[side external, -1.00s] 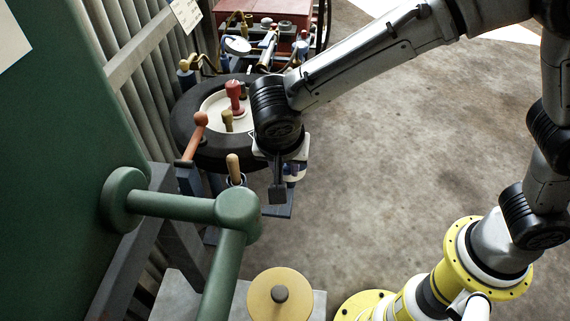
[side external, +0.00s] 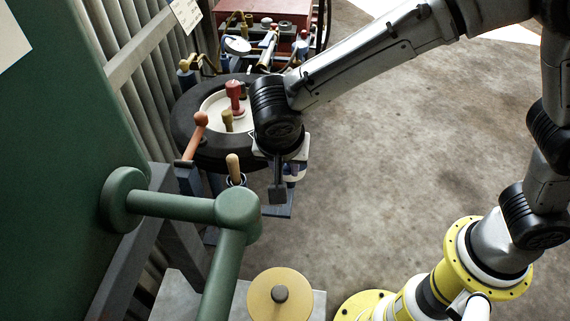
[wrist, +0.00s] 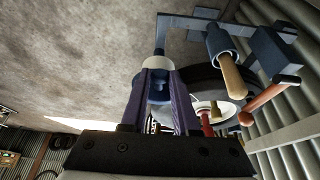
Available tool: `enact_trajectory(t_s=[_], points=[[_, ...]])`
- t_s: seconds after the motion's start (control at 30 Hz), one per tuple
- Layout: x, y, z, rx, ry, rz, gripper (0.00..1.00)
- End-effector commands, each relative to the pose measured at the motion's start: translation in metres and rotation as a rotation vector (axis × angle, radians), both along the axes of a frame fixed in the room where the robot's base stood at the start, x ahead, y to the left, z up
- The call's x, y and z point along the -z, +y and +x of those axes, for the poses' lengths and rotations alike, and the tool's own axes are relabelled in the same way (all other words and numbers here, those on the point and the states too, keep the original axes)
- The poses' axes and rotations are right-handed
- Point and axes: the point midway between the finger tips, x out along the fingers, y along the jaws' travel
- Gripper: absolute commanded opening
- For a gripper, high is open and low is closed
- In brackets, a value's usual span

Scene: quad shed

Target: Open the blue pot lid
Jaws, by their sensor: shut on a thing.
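A small blue-and-white pot (wrist: 158,62) shows in the wrist view, at the end of my fingers. A blue part with a small knob, seemingly its lid (wrist: 157,82), sits between them. My gripper (wrist: 160,95) is shut on this blue part, one finger on each side. In the side external view my gripper (side external: 278,191) points down, and a bit of the white-and-blue pot (side external: 295,170) shows at its right. Most of the pot is hidden behind my gripper there. I cannot tell whether the lid is apart from the pot.
A blue-grey bracket (wrist: 190,22) is close by the pot. A wooden-handled lever (side external: 233,168) and an orange lever (side external: 195,135) stand left of my gripper. A black tyre (side external: 190,145) lies behind. A green pipe handle (side external: 180,204) is in front.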

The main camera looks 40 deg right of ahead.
Motion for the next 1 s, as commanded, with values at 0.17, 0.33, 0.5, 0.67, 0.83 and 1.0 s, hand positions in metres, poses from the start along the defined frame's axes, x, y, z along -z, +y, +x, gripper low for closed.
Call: enact_trajectory(t_s=[0.17, 0.33, 0.5, 0.67, 0.83, 1.0], points=[[-0.004, -0.004, 0.004, 0.006, 0.039, 0.041, 0.0], [-0.008, -0.01, 0.01, 0.007, 0.112, 0.113, 0.0], [-0.011, -0.013, 0.012, 0.002, 0.154, 0.155, 0.0], [-0.011, -0.012, 0.012, 0.0, 0.16, 0.161, 0.0], [-0.011, -0.012, 0.012, 0.0, 0.159, 0.16, 0.3], [-0.011, -0.012, 0.012, 0.0, 0.16, 0.16, 0.58]])
